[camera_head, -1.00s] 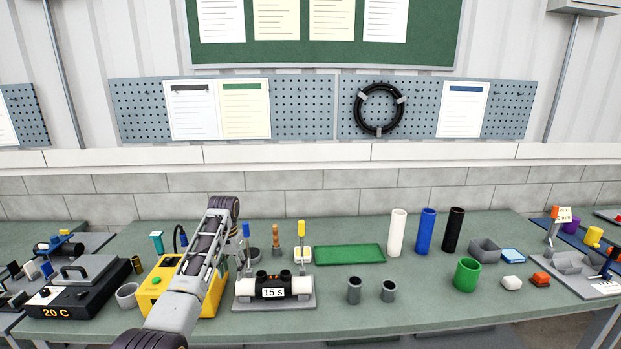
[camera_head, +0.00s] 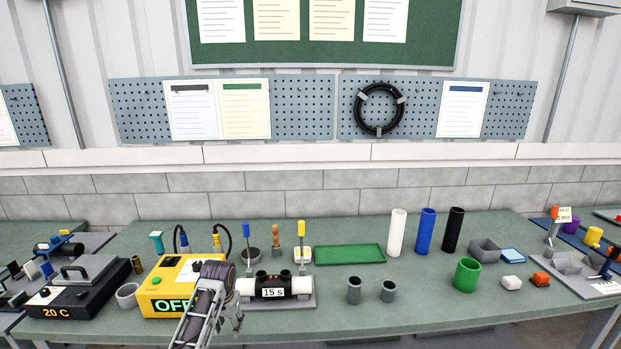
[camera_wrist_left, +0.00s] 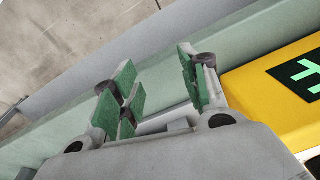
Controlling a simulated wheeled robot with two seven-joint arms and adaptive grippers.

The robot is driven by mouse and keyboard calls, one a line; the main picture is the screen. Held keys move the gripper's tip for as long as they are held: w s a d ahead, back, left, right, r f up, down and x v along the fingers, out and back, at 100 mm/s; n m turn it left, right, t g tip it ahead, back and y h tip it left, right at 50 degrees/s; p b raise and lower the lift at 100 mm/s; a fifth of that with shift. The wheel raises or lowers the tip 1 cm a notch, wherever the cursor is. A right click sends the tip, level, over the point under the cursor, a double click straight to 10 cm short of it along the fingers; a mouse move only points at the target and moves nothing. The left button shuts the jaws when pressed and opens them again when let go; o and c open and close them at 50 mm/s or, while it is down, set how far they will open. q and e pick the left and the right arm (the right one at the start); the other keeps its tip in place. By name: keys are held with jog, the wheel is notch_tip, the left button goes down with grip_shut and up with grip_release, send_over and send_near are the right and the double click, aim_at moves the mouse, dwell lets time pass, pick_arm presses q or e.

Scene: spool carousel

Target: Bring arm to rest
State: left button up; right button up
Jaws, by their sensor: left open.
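My left arm (camera_head: 203,300) shows at the bottom of the head view, in front of the yellow box and left of the tube holder. In the left wrist view my left gripper (camera_wrist_left: 157,88) is open, its green-padded fingers apart with nothing between them. The yellow box (camera_wrist_left: 258,88) with a dark green-lit display is close beside it on the right. In the head view this yellow box (camera_head: 160,272) reads "OFF", its end partly hidden by my arm. My right gripper is not in view.
The holder (camera_head: 274,304) marked "15 s" carries a white tube, right of my arm. Two grey cups (camera_head: 354,290), a green cup (camera_head: 467,275) and a green tray (camera_head: 349,254) stand further right. A black "20 C" unit (camera_head: 75,290) is at left. The front centre bench is clear.

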pick_arm(q)
jog(key=s+d+f+t, duration=0.1)
jog(key=s+f, duration=0.1)
jog(key=s, duration=0.5)
jog(key=s+f, duration=0.3)
jog(key=s, duration=0.4)
jog(key=s+d+r+t, duration=0.1)
jog(key=s+r, duration=0.2)
jog(key=s, duration=0.6)
jog(key=s+d+r, duration=0.1)
jog(key=s+r, duration=0.1)
jog(key=s, duration=0.7)
notch_tip(320, 180, down, 34)
jog(key=s+b, duration=0.2)
jog(key=s+a+f+g+b, duration=0.1)
jog(key=s+a+f, duration=0.1)
jog(key=s+f, duration=0.9)
jog(key=s+a+f+g+b, duration=0.1)
jog(key=s+a+f, duration=0.1)
jog(key=s+f, duration=0.9)
jog(key=shift+s+f+m+h, duration=0.2)
jog(key=shift+f+m+h, duration=0.1)
jog(key=shift+m, duration=0.1)
